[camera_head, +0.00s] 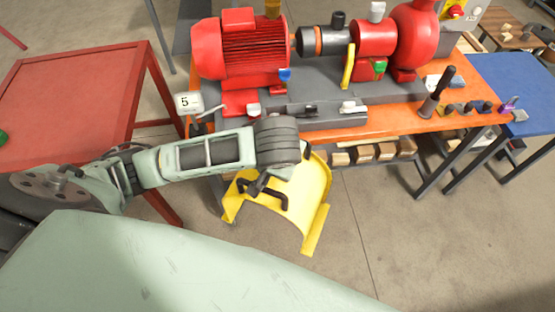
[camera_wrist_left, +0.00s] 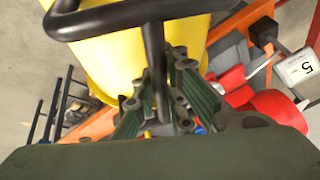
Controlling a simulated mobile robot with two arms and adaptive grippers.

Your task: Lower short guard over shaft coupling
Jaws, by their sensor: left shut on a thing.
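The short guard (camera_head: 308,190) is a yellow curved sheet with side flanges and a black bar handle (camera_head: 284,202). It hangs in front of the bench edge, away from the skid. My left gripper (camera_head: 262,182) is shut on the handle. In the left wrist view, the fingers (camera_wrist_left: 158,98) close around the black handle (camera_wrist_left: 152,45), with the yellow guard (camera_wrist_left: 110,55) behind. The shaft coupling (camera_head: 318,41), a dark and grey cylinder with an orange ring, lies uncovered between the red motor (camera_head: 240,52) and the red pump housing (camera_head: 373,38). My right gripper is not in view.
A yellow upright piece (camera_head: 348,66) stands beside the coupling. The orange bench (camera_head: 400,118) carries the skid, a dark upright tool (camera_head: 437,92) and small parts. A "5" sign (camera_head: 187,102) stands at its left corner. A red table (camera_head: 75,95) is at left, a blue one (camera_head: 510,85) at right.

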